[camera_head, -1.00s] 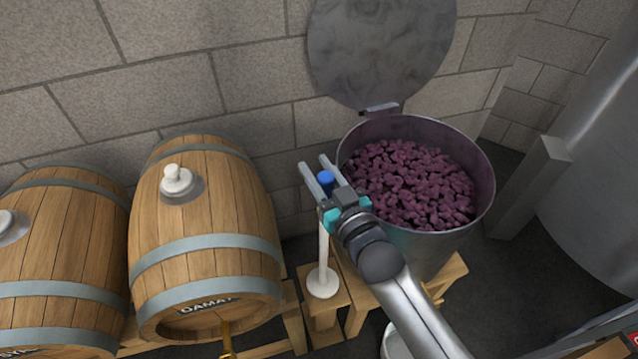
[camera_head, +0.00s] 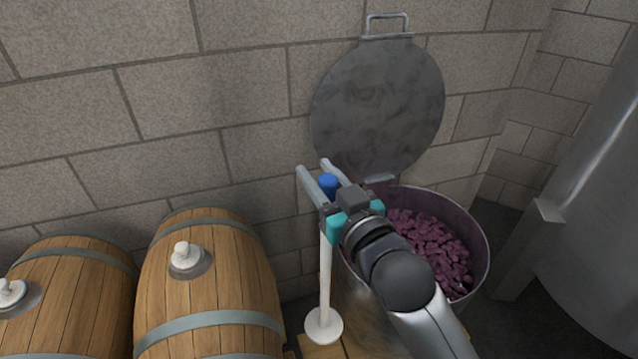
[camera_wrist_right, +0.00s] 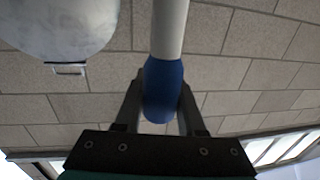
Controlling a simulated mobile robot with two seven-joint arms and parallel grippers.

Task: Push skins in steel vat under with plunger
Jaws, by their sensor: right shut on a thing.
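The plunger (camera_head: 326,270) has a white shaft, a round white foot and a blue grip. It hangs upright left of the steel vat (camera_head: 484,246), and its foot appears near the wooden stand. My right gripper (camera_head: 322,180) is shut on the blue grip, which also shows between the fingers in the right wrist view (camera_wrist_right: 163,92). The vat is open, with dark purple skins (camera_head: 440,248) inside, partly hidden by my right arm. Its round grey lid (camera_head: 378,105) is tipped up against the wall. My left gripper is not in view.
Two wooden barrels (camera_head: 212,285) with white bungs lie at the left. A large steel tank (camera_head: 595,190) stands at the right. A block wall (camera_head: 230,100) closes the back. A wooden stand (camera_head: 318,350) is under the plunger and vat.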

